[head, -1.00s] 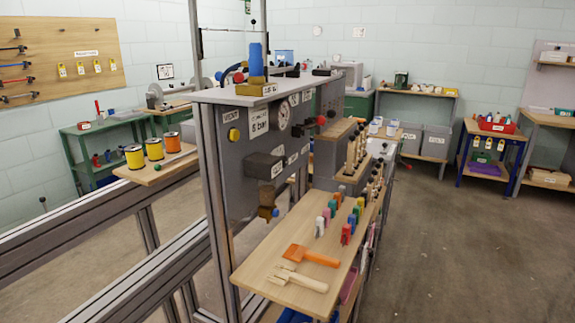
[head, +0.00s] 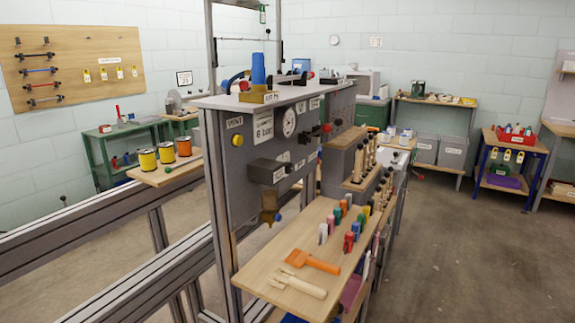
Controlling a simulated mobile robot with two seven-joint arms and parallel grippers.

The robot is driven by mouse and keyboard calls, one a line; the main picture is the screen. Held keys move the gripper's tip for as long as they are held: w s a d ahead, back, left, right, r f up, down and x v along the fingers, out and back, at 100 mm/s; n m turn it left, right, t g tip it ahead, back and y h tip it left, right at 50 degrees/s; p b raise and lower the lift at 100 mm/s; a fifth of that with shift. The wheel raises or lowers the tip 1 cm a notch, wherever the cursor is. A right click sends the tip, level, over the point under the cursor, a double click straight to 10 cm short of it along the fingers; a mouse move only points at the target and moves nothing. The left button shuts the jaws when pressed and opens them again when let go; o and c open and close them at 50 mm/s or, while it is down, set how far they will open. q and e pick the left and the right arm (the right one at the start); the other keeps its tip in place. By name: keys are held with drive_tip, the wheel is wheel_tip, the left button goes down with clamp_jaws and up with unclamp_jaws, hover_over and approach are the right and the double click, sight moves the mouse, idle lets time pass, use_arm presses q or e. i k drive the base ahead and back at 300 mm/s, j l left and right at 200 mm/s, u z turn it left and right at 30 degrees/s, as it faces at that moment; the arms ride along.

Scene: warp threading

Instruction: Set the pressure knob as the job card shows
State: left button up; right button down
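A grey upright panel (head: 248,188) stands at the middle of the head view, seen at a slant. A white card (head: 263,125) on it carries a large figure that looks like "8 bar". A round white gauge (head: 289,121) is just right of the card. A yellow knob (head: 237,140) sits at the panel's left, below a label that seems to read "VENT". A red knob (head: 327,128) sticks out farther along the panel; I cannot tell which knob sets the pressure, nor its setting. Neither of my grippers is in view.
A wooden shelf (head: 258,268) juts out below the panel, with an orange brush (head: 312,262), a wooden comb (head: 297,284) and several coloured clips. Thread spools stand on a small shelf (head: 172,175) at left. Metal rails (head: 90,225) cross the lower left. The floor (head: 450,250) at right is clear.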

sight(289, 165)
drive_tip(key=i+l+u, duration=0.5)
drive_tip(key=l, duration=0.25)
drive_tip(key=k+l+z, duration=0.1)
drive_tip(key=z, duration=1.5)
